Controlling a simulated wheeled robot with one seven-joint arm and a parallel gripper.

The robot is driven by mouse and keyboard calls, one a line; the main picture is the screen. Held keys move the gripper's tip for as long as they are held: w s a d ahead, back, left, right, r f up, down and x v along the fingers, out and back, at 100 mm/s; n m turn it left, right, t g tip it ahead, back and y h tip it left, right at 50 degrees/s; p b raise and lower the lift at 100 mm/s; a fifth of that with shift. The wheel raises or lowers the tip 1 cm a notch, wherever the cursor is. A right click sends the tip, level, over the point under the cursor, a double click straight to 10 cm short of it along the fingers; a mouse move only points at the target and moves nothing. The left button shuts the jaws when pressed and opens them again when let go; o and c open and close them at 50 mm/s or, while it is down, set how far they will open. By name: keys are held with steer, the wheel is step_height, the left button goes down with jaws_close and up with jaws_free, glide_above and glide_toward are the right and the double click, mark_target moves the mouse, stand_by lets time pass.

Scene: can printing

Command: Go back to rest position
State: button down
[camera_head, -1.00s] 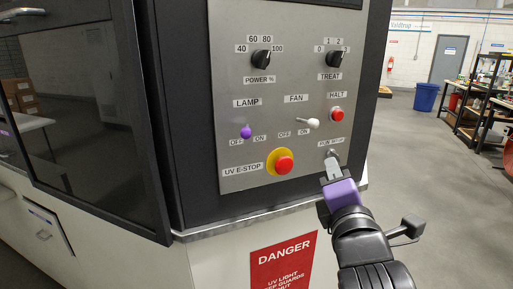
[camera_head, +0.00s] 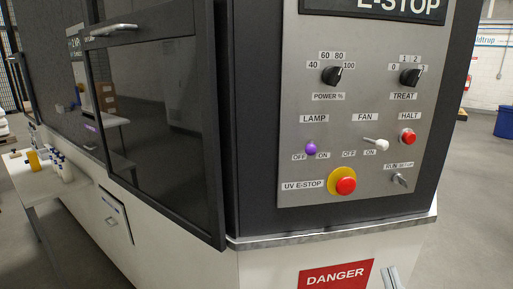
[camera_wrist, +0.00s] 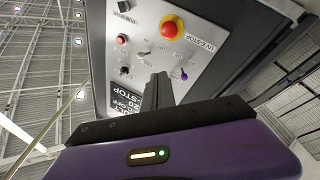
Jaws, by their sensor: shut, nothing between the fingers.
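My gripper (camera_head: 391,277) shows only as fingertips at the bottom edge of the head view, below the control panel and beside the red danger sign. In the wrist view its fingers (camera_wrist: 159,88) are together and empty, above my purple gripper body. The grey control panel (camera_head: 300,90) stands above and apart from the fingertips. It bears a purple lamp switch (camera_head: 311,149), a white fan switch (camera_head: 381,144) leaning toward ON, a red halt button (camera_head: 408,137), a red-and-yellow UV E-stop (camera_head: 345,185) and a run/setup key switch (camera_head: 399,180). The rest of my arm is out of view.
A metal ledge (camera_head: 330,232) juts out below the panel. A dark-windowed machine door (camera_head: 165,110) is at left, with a side table (camera_head: 45,200) holding several bottles beyond it. A blue bin (camera_head: 508,122) stands at far right. Grey floor is open at right.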

steer(key=s+f+m+g, duration=0.1)
steer(key=s+f+g, duration=0.1)
steer(key=s+f, duration=0.4)
steer(key=s+f+m+g+y, duration=0.1)
steer(key=s+f, duration=0.5)
steer(key=s, duration=0.7)
steer(key=s+f+m+g, duration=0.3)
steer(key=s+f, duration=0.4)
steer(key=s, duration=0.2)
steer(key=shift+s+a+g+y, duration=0.35)
steer(key=shift+g+y, duration=0.05)
